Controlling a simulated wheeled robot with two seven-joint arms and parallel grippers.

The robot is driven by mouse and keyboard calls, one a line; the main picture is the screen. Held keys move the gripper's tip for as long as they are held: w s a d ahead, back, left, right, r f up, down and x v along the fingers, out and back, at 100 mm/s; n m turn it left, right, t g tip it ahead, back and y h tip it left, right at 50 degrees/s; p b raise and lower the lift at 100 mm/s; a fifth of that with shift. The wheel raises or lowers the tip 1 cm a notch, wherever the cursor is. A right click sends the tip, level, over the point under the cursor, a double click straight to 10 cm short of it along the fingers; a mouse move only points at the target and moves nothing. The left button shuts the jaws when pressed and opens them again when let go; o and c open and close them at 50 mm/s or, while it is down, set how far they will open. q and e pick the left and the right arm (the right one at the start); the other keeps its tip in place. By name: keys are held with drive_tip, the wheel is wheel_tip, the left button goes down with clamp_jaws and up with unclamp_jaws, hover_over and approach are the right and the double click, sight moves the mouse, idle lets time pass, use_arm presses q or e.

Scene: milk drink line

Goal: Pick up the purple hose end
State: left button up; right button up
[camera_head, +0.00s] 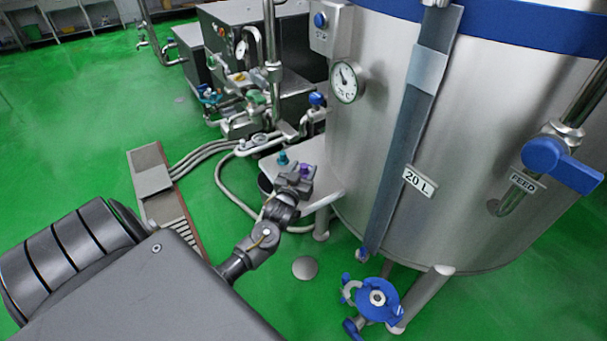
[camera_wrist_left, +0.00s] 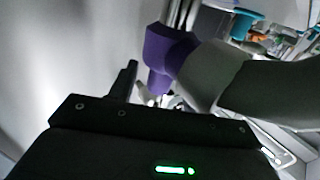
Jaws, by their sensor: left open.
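The purple hose end (camera_head: 306,171) shows just beyond my left gripper (camera_head: 294,183), by the small white table beside the tank. In the left wrist view the purple hose end (camera_wrist_left: 166,50) is large and close, with a grey hose (camera_wrist_left: 260,88) running from it to the right. One dark finger of my left gripper stands just left of the purple end; the other finger is not clear, and the hose covers part of that side. The jaws are open, and I cannot tell whether they touch the hose. My right gripper is not in view.
A teal hose end (camera_head: 283,158) is just left of the purple one. The large steel tank (camera_head: 480,130) stands close on the right. The small white table (camera_head: 326,189) has legs on the green floor. A blue valve (camera_head: 377,299) sits low in front.

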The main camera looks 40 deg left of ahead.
use_arm(q)
drive_tip(key=shift+w+a, duration=0.15)
drive_tip(key=shift+w, duration=0.2)
drive_tip(key=shift+c, duration=0.2)
clamp_jaws()
drive_tip(key=shift+r, duration=0.15)
drive_tip(key=shift+r, duration=0.25)
wheel_tip(320, 180, up, 2)
drive_tip(key=shift+r, duration=0.1)
drive_tip(key=s+d+r+b, duration=0.1)
drive_tip(key=s+d+r, duration=0.1)
drive_tip(key=s+r, duration=0.8)
drive_tip(key=s, duration=0.4)
drive_tip(key=shift+d+b, duration=0.15)
drive_tip(key=shift+b, duration=0.2)
